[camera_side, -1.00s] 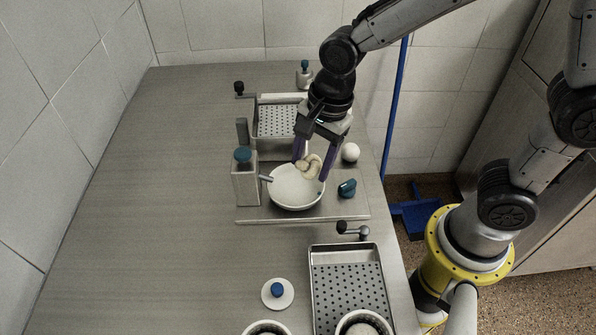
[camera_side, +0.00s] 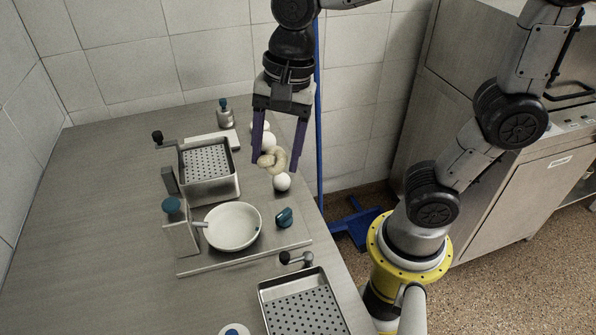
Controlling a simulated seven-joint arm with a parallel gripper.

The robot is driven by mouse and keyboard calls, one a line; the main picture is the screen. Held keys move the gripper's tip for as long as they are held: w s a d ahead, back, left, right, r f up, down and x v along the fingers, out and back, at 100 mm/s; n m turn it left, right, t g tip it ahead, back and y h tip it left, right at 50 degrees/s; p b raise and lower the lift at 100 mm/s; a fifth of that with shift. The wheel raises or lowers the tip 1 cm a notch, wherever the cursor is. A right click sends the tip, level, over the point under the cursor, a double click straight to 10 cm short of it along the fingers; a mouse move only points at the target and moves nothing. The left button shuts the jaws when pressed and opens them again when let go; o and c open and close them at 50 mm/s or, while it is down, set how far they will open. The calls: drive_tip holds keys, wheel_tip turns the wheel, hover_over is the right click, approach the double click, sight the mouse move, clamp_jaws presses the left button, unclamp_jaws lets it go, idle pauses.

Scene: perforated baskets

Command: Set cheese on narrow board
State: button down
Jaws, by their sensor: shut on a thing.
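My gripper (camera_side: 277,157) has purple fingers that point down. It is shut on a cream, knotted piece, which I take to be the cheese (camera_side: 272,161). The piece shows between the fingertips, in front of the white balls in the picture; its height above the table is hard to judge. A pale, narrow, flat strip (camera_side: 207,138) lies behind the perforated basket and may be the narrow board; part of it is hidden by the basket. A white bowl (camera_side: 233,227) stands empty to the lower left of my gripper.
White balls (camera_side: 282,182) stand near the table's right edge. A perforated metal basket (camera_side: 208,166) stands left of my gripper, and another perforated tray (camera_side: 304,304) lies at the front. A teal knob (camera_side: 284,217) is beside the bowl. The left part of the table (camera_side: 95,205) is clear.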

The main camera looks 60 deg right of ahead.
drive_tip(key=w+d+r, duration=0.2)
drive_tip(key=w, duration=0.9)
drive_tip(key=w+d+r, duration=0.1)
drive_tip(key=w+d, duration=0.2)
drive_tip(key=w, duration=0.9)
drive_tip(key=w+d+f+m, duration=0.2)
drive_tip(key=w+d+f, duration=0.8)
drive_tip(key=d+f, duration=0.3)
drive_tip(key=shift+s+d+f, duration=0.1)
drive_tip(key=shift+d+f, duration=0.1)
drive_tip(key=shift+f, duration=1.65)
drive_tip(key=shift+s+d+f, duration=0.1)
drive_tip(key=shift+d+f, duration=0.05)
drive_tip(key=shift+f, duration=1.65)
drive_tip(key=shift+f, duration=0.65)
drive_tip(key=shift+c, duration=0.2)
unclamp_jaws()
drive_tip(key=shift+r, duration=0.1)
